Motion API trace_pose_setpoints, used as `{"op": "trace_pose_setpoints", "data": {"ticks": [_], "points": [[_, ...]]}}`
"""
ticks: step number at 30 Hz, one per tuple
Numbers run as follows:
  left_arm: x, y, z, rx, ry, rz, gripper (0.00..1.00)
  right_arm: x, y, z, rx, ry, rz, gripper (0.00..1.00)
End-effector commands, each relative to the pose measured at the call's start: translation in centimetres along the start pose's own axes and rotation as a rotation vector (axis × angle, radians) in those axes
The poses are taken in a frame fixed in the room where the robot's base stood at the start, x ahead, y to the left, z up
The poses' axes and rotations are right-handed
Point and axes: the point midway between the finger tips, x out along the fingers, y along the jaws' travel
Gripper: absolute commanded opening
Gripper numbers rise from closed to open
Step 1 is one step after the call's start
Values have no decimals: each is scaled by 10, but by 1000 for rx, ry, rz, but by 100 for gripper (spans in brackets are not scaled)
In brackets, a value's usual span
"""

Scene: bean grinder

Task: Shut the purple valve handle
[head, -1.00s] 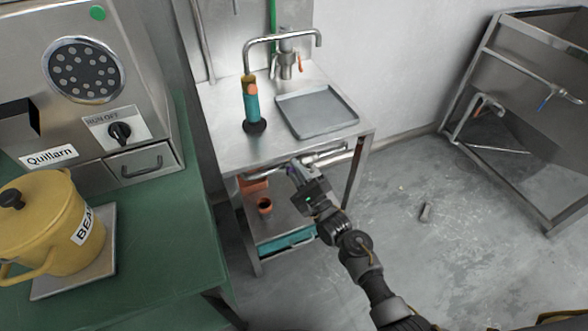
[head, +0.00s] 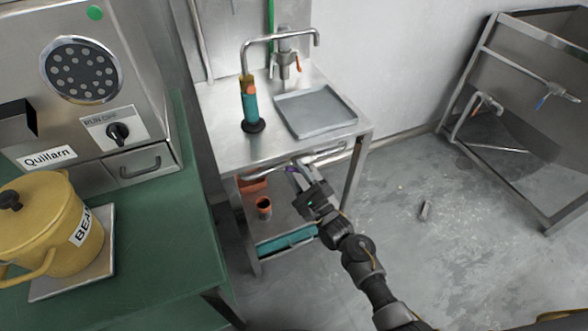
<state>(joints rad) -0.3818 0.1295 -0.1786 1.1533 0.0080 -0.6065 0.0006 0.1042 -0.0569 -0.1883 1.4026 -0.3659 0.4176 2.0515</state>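The purple valve handle (head: 291,169) shows as a small purple patch under the front edge of the steel sink table, at the pipe there. My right gripper (head: 299,174) reaches up from below right, with its fingertips at the handle, and covers much of it. At this size I cannot tell whether the fingers touch the handle or how far apart they are. My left gripper is not in view.
The steel table (head: 225,145) bears a grey tray (head: 318,110) and a teal-handled tool (head: 250,107). An orange-brown cup (head: 264,207) stands on its lower shelf. A green counter (head: 170,245) with a yellow pot (head: 45,225) is at left. Floor at right is mostly open.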

Motion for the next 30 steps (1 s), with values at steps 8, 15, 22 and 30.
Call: {"op": "trace_pose_setpoints", "data": {"ticks": [8,15,22,30], "points": [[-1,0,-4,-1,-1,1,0,-57,1,0,0,1,3,35],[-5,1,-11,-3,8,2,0,-88,0,0,0,0,2,35],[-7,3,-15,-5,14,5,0,-94,0,0,-1,-1,1,35],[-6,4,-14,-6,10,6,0,-98,6,-4,-32,19,24,18]]}}
